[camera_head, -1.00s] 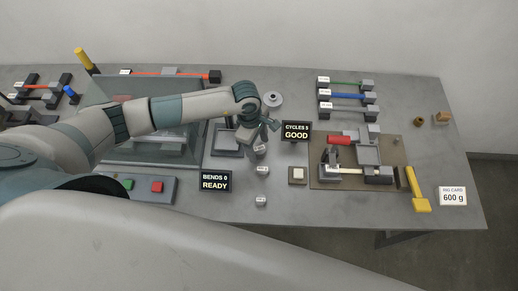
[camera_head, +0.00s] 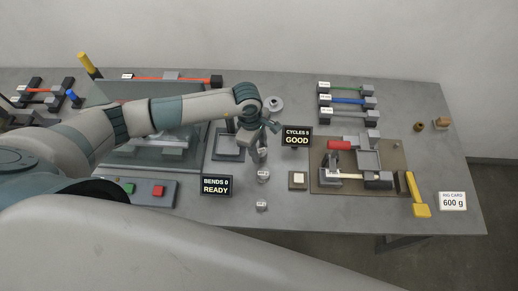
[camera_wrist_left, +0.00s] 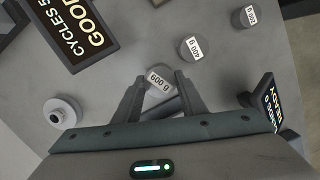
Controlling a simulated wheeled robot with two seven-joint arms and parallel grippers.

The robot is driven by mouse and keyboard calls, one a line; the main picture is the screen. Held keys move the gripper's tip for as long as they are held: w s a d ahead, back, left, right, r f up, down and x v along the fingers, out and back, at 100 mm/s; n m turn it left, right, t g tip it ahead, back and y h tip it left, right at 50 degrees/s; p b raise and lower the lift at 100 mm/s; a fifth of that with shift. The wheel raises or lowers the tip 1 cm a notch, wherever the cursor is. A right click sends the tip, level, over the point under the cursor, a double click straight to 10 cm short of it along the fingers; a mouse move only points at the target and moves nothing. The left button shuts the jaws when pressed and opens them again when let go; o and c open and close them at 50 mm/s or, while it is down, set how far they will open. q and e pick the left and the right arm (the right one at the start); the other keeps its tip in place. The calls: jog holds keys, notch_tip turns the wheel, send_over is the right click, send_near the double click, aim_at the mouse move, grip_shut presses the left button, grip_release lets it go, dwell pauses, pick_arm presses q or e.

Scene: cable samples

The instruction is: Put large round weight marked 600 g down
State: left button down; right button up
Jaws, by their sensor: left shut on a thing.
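The large round weight marked 600 g (camera_wrist_left: 159,83) shows in the left wrist view as a grey piece with a white label, between the fingers of my left gripper (camera_wrist_left: 162,100). My left gripper is shut on it. In the head view my left gripper (camera_head: 258,152) points down at the bench, left of the sign reading CYCLES 5 GOOD, and largely hides the weight. I cannot tell whether the weight touches the bench.
Two smaller weights (camera_head: 263,175) (camera_head: 261,205) stand in a row in front; the 400 g weight (camera_wrist_left: 193,48) is nearest the gripper. A round grey knobbed piece (camera_head: 273,104) is behind. The CYCLES sign (camera_head: 297,137) and BENDS sign (camera_head: 217,185) stand close by. A rig card (camera_head: 453,201) reads 600 g.

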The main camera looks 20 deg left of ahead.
pick_arm(q)
notch_tip(320, 180, up, 3)
jog(key=shift+r+p, duration=0.15)
jog(key=shift+p, duration=0.4)
jog(key=s+d+r, duration=0.2)
jog(key=d+r, duration=0.4)
jog(key=d, duration=0.5)
jog(key=shift+s+d+r+p, duration=0.2)
jog(key=shift+s+p, duration=0.15)
jog(key=shift+a, duration=0.1)
jog(key=r+m+g+b, duration=0.1)
jog(key=r+m+b, duration=0.1)
jog(key=m+b, duration=0.6)
send_over(261, 151)
jog(key=d, duration=0.3)
jog(key=s+a+r+m+y+b, duration=0.1)
jog(key=s+a+r+m+b, duration=0.2)
jog(key=a+m+b, duration=0.4)
jog(key=shift+s+a+r+m+g+y, duration=0.3)
jog(key=shift+a+r+m+y, duration=0.1)
jog(key=shift+a+r+m, duration=0.4)
jog(key=shift+w+d+f, duration=0.1)
jog(key=shift+d+f, duration=0.05)
